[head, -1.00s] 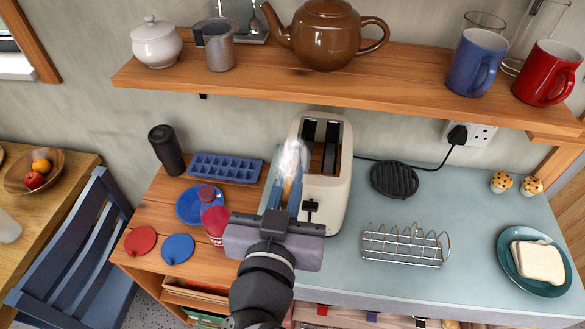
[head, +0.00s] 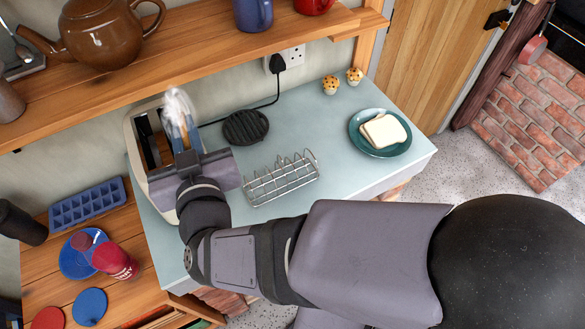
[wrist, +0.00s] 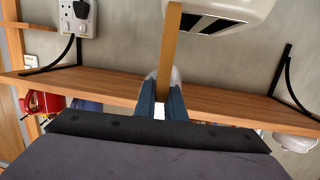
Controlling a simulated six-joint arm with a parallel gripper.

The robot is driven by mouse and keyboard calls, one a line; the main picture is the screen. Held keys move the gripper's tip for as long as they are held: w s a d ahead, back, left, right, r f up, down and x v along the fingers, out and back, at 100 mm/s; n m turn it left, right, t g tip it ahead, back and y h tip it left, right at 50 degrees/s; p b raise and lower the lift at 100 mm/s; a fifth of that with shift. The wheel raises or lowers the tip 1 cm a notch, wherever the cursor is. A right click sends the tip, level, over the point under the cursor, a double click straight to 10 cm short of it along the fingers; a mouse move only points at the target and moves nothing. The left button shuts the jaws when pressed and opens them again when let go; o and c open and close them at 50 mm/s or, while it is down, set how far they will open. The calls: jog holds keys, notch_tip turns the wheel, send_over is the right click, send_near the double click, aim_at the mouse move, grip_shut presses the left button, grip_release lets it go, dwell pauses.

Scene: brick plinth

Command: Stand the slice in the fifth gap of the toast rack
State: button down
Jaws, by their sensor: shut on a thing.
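My gripper (head: 182,132) is shut on a thin brown slice of toast, with pale wisps like steam over it in the head view. In the wrist view the slice (wrist: 170,45) shows edge-on, a brown strip standing out from between the blue fingers (wrist: 160,108). The gripper appears over the cream toaster (head: 134,145), hiding part of its top; its height above it is hard to judge. The silver wire toast rack (head: 282,182) stands empty on the blue-grey worktop, right of the gripper, with several gaps between its hoops.
A black round trivet (head: 245,127) lies behind the rack. A teal plate (head: 362,142) with white bread is at right, two muffins (head: 331,85) behind. A wooden shelf (head: 180,60) with teapot and mugs overhangs the back. Worktop around the rack is clear.

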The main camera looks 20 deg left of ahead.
jog(key=w+d+p, duration=0.2)
jog(key=w, duration=0.5)
jog(key=n+g+y+p, duration=0.1)
jog(key=p, duration=0.7)
send_over(297, 154)
jog(key=s, duration=0.2)
notch_tip(297, 154, down, 9)
jog(key=shift+s+d+f+b, duration=0.15)
jog(key=shift+f+b, duration=0.85)
jog(key=shift+f, duration=1.5)
jog(key=shift+s+d+f+b, duration=0.15)
jog(key=shift+f+b, duration=0.85)
jog(key=shift+f, duration=1.5)
jog(key=shift+f, duration=0.25)
jog(key=c, duration=1.8)
grip_release()
jog(key=shift+w+r, duration=0.1)
jog(key=shift+c, duration=0.2)
